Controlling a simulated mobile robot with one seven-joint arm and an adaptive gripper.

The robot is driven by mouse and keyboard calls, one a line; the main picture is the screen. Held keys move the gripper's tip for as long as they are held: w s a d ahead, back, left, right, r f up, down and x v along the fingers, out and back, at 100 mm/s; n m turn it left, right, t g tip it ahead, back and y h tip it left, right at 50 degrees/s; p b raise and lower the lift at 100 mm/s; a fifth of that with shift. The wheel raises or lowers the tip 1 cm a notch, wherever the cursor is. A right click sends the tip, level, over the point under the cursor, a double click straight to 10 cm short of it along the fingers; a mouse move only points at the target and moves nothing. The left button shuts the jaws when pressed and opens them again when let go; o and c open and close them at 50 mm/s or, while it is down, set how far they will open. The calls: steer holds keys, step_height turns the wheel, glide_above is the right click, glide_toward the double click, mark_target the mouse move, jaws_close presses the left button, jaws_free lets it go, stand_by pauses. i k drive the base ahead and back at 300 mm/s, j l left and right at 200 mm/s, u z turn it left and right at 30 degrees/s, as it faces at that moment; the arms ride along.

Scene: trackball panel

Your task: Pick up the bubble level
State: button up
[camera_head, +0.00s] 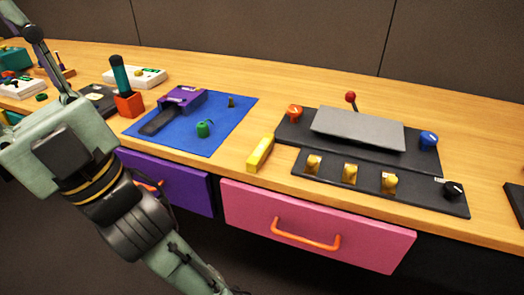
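A yellow bar (260,154), which looks like the bubble level, lies on the wooden table near its front edge. It sits between the blue mat and the black control panel, with its long side running front to back. My gripper (205,275) hangs in front of the table at the lower left, below the tabletop and well apart from the yellow bar. Its tip runs to the bottom edge of the picture, so I cannot tell whether its fingers are open. Nothing covers the yellow bar.
The blue mat (232,108) holds a purple device (183,96) and a green piece (204,129). The black panel (430,192) right of the bar has knobs, yellow switches and a red-topped lever (351,98). A pink drawer (370,238) with an orange handle is below; a purple drawer (190,190) is beside it.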

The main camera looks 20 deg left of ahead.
mark_target(254, 162)
steer(key=j, duration=0.7)
steer(key=k+j, duration=0.1)
steer(key=j, duration=1.3)
steer(key=k+z, duration=0.05)
